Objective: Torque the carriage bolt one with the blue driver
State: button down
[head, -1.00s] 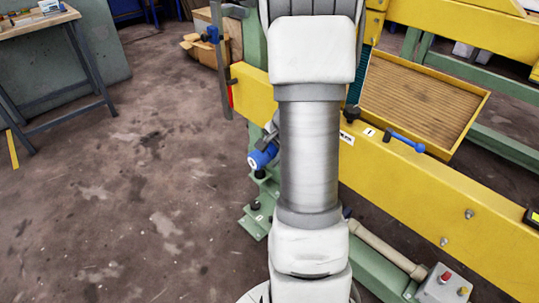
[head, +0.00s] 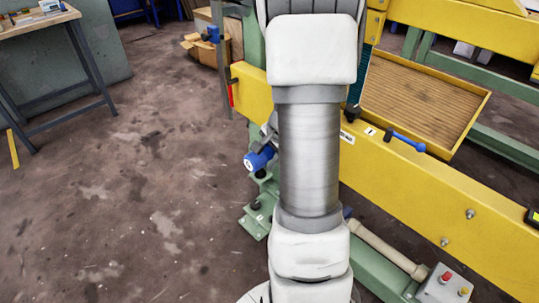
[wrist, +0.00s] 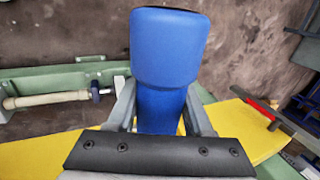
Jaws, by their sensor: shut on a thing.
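The blue driver (wrist: 170,60) fills the middle of the wrist view, its thick end towards the camera. My gripper (wrist: 161,112) is shut around its narrower part, one grey finger on each side. In the head view the driver (head: 260,158) shows beside the left edge of my arm, in front of the machine's green leg, and my gripper is mostly hidden behind the arm. Bolt heads (head: 470,214) show on the yellow beam (head: 440,185). I cannot tell which is carriage bolt one. The driver's tip is hidden.
A label with a 1 (head: 369,132) sits on the beam beside a black knob (head: 352,113). A blue-handled tool (head: 408,141) lies at the tray (head: 420,97). A control box (head: 444,287) stands low right. The floor (head: 130,190) at left is clear.

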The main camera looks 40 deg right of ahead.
aim_at(254, 162)
jog(key=shift+s+a, duration=0.1)
jog(key=shift+a, duration=1.65)
